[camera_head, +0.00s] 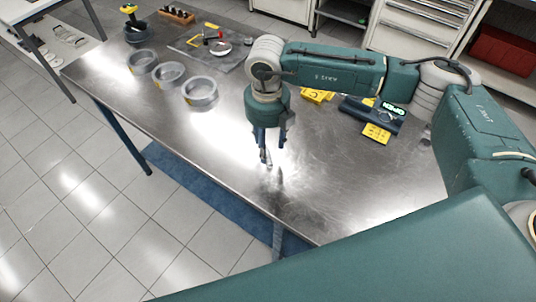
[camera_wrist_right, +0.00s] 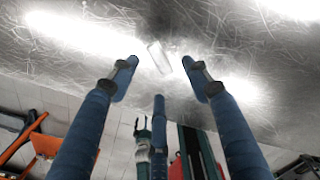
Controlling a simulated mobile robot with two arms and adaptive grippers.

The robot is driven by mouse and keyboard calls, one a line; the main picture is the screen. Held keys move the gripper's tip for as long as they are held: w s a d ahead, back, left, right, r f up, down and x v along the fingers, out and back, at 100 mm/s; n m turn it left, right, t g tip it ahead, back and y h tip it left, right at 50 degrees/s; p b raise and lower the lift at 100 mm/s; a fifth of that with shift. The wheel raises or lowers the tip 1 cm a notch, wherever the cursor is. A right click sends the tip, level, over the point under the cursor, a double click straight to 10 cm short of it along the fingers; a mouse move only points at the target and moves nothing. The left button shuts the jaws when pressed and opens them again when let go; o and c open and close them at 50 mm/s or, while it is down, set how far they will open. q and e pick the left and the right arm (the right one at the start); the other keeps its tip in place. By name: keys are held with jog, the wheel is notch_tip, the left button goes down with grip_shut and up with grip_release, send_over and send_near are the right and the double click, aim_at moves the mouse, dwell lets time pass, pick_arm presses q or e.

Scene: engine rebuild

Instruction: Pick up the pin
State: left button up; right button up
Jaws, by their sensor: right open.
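The pin (camera_wrist_right: 159,57) shows in the right wrist view as a small pale grey cylinder on the shiny metal table. It lies just beyond the fingertips and roughly centred between them. My right gripper (camera_wrist_right: 160,75) is open, with its blue fingers spread and nothing between them. In the head view my right gripper (camera_head: 266,158) points down over the front part of the table. There the pin is hard to tell from the fingers and the glare. I cannot tell the exact height of the fingertips above the table. My left gripper is not in view.
Several grey rings (camera_head: 200,94) stand along the table's left side. A mat (camera_head: 215,50) with tools lies at the back. Yellow pieces (camera_head: 376,133) and a dark case (camera_head: 372,112) lie right of the gripper. The bare table (camera_head: 330,190) around the gripper is clear.

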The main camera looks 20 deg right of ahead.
aim_at(268, 158)
jog(key=shift+f+p, duration=0.35)
jog(key=shift+p, duration=0.05)
notch_tip(268, 158, down, 4)
jog(key=shift+w+a+r+p, duration=0.1)
jog(key=shift+a+r+p, duration=0.1)
jog(key=shift+p, duration=0.85)
jog(key=shift+f, duration=0.5)
jog(key=shift+w, duration=0.1)
grip_shut()
